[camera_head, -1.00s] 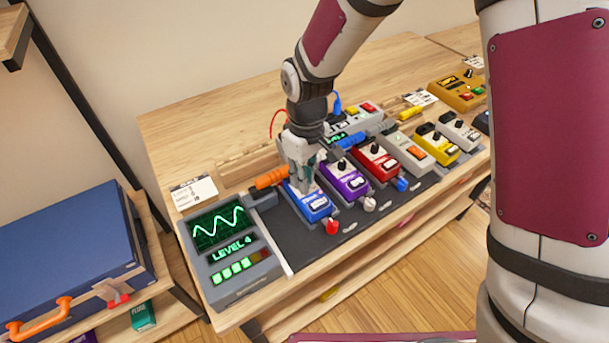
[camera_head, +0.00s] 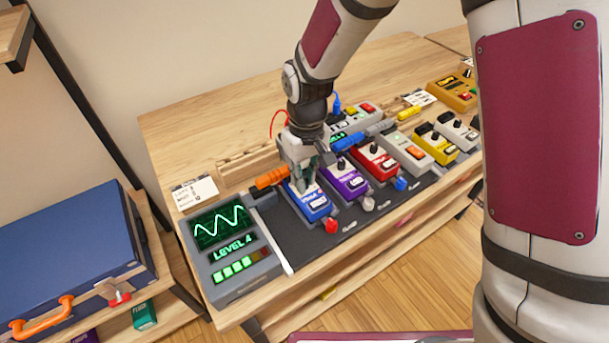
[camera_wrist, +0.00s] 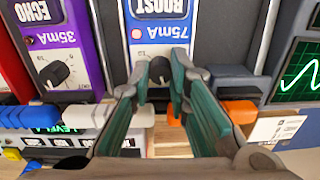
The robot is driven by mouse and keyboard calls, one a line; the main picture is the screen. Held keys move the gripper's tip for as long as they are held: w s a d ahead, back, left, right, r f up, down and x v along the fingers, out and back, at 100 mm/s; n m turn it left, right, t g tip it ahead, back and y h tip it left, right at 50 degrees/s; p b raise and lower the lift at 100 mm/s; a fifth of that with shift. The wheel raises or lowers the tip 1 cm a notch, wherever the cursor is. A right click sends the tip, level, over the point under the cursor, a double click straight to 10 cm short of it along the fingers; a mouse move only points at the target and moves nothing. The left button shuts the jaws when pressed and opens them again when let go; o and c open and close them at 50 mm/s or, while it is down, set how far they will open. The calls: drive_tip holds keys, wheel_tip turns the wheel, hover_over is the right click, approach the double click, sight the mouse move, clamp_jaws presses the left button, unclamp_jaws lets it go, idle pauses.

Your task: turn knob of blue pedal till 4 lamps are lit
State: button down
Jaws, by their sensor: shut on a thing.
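The blue pedal (camera_head: 313,206), labelled BOOST in the wrist view (camera_wrist: 160,8), sits at the left end of the pedal row. Its dark knob (camera_wrist: 159,70) is between my fingertips. My gripper (camera_head: 305,183) points down over the pedal's upper part and is shut on the knob; in the wrist view its two green-grey fingers (camera_wrist: 160,72) flank it. The head view hides the knob behind the fingers. The display unit (camera_head: 236,243) left of the pedal reads LEVEL 4. Several lamps (camera_head: 234,268) in its bar glow green; the rightmost is dark red.
The purple ECHO pedal (camera_head: 345,183) stands close on the right, then a red pedal (camera_head: 376,162) and others. An orange plug (camera_head: 271,178) is at the blue pedal's upper left. A blue case (camera_head: 70,245) lies on a lower shelf at left.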

sight(307, 180)
drive_tip(key=c, duration=1.5)
unclamp_jaws()
wheel_tip(307, 180, up, 12)
drive_tip(key=shift+d, duration=0.1)
drive_tip(key=s+d+r+m+t+p, duration=0.1)
drive_tip(key=s+d+r+m+t, duration=0.15)
drive_tip(key=s+d+r, duration=0.8)
drive_tip(key=s+d+r+m, duration=0.1)
drive_tip(key=s+d, duration=0.2)
drive_tip(key=s, duration=0.1)
drive_tip(key=s+d+r+m+t, duration=0.1)
drive_tip(key=s+d, duration=0.2)
drive_tip(key=s, duration=0.1)
drive_tip(key=s+d+r+m+t+p, duration=0.1)
drive_tip(key=s+d+m, duration=0.1)
drive_tip(key=s+d, duration=0.1)
drive_tip(key=shift+s+d, duration=0.3)
drive_tip(key=shift+s, duration=0.2)
